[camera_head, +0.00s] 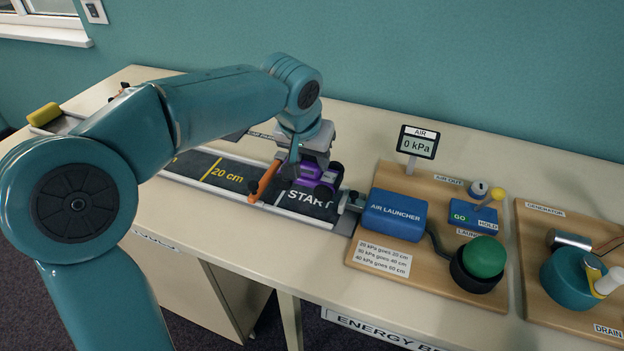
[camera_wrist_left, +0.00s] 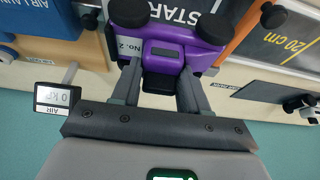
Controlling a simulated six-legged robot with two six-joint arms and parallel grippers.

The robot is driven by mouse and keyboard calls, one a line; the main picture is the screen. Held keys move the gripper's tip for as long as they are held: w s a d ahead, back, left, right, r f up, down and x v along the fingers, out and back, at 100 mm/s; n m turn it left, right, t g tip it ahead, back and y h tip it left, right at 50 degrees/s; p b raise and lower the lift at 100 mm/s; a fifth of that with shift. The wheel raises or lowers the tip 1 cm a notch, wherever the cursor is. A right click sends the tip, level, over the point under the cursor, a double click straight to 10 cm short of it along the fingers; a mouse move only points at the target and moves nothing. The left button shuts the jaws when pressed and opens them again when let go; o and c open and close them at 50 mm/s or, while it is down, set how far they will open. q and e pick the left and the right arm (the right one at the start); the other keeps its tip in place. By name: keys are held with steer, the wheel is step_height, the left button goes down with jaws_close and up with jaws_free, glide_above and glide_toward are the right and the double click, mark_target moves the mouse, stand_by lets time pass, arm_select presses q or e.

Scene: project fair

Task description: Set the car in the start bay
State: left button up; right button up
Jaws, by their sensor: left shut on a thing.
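A purple car (camera_head: 316,176) with black wheels is over the START bay (camera_head: 305,206) of the dark track, near the air launcher's nozzle. My left gripper (camera_head: 308,165) is shut on the car from above. The left wrist view shows the car (camera_wrist_left: 172,62), marked No. 2, between the two fingers of my left gripper (camera_wrist_left: 162,92). START lettering shows beside the car. I cannot tell whether its wheels touch the track. An orange bar (camera_head: 265,181) crosses the track just left of the car. My right gripper is not in view.
The blue air launcher (camera_head: 394,214) stands right of the track on a wooden board, with a green pump knob (camera_head: 484,257) and a 0 kPa gauge (camera_head: 417,143). A generator board (camera_head: 540,225) lies farther right. A yellow object (camera_head: 43,114) lies at the far left.

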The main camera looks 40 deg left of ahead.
mark_target(311, 175)
arm_select(q)
step_height(311, 175, down, 5)
steer(key=shift+r+b, duration=0.1)
steer(key=shift+b, duration=0.3)
